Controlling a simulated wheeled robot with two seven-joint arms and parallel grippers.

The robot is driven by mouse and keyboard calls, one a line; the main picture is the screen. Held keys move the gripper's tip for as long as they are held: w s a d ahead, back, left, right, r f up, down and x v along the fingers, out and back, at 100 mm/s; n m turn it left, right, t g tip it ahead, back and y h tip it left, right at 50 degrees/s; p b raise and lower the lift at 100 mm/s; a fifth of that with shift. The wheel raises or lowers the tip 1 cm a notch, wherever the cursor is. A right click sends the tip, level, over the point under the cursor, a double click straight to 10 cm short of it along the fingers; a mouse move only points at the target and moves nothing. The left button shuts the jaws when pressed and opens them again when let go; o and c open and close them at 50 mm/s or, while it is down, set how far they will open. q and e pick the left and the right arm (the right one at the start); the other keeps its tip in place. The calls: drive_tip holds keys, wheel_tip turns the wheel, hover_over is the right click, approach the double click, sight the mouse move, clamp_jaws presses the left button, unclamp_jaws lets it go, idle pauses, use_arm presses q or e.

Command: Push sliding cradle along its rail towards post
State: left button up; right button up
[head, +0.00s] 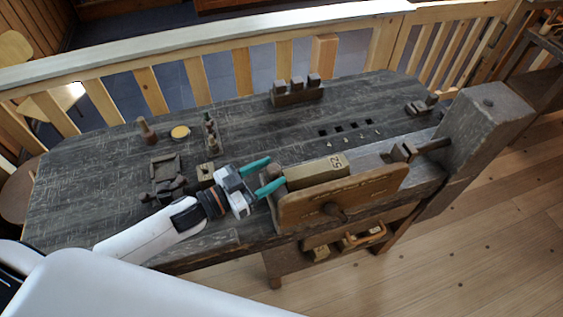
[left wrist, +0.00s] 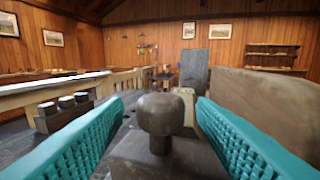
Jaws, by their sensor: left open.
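The sliding cradle shows as a dark wooden block with a rounded knob (left wrist: 160,114) in the left wrist view. In the head view its knob (head: 274,170) is at the left end of the long brown front board (head: 345,193). My left gripper (head: 264,173) has teal fingers, open, one on each side of the knob, with visible gaps in the left wrist view; I cannot tell whether either touches the block below. The large grey wooden post (head: 485,125) stands at the bench's right end, and ahead in the left wrist view (left wrist: 194,72). The rail is mostly hidden. My right gripper is not in view.
A brown block marked with digits (head: 318,170) lies behind the front board. A dark screw end (head: 403,152) projects from the post.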

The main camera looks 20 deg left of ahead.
sight(280, 168)
use_arm(q)
drive_tip(key=shift+p+x, duration=0.35)
drive_tip(key=shift+x, duration=1.6)
drive_tip(key=shift+c, duration=0.4)
clamp_jaws()
